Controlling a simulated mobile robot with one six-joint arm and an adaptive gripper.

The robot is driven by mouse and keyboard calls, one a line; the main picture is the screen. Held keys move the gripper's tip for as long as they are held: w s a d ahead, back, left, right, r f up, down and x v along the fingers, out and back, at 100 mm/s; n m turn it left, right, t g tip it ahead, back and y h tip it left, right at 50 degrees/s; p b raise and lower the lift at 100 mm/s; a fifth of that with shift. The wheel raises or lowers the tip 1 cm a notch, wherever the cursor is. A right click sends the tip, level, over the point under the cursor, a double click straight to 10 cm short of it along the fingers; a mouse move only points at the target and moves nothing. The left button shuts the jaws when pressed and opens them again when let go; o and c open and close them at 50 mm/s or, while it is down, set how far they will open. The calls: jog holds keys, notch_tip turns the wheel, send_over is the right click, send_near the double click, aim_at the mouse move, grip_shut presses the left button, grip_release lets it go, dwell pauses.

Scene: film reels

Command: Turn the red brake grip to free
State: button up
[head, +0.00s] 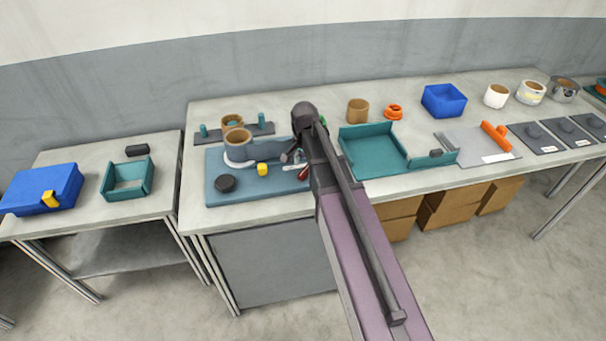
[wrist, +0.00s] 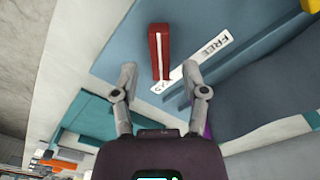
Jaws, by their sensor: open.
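The red brake grip (wrist: 159,50) is a bar with a white line along it, on a blue-grey base plate (wrist: 110,45). In the wrist view its lower end lies by the lower-left end of a white label (wrist: 200,60), away from the word FREE; the label's other word is partly hidden. My gripper (wrist: 160,74) is open, its fingertips on either side of the grip's lower end, with gaps visible. Whether they are at its height I cannot tell. In the head view a little of the red grip (head: 303,174) shows beside my gripper (head: 292,157); my arm hides part.
A teal tray (head: 372,168) lies close to the right of my arm. Bare bench lies along the front edge.

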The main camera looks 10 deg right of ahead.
aim_at(305, 172)
jog(key=shift+f+b, duration=1.1)
jog(key=shift+f, duration=0.25)
grip_shut()
jog(key=shift+a, duration=0.15)
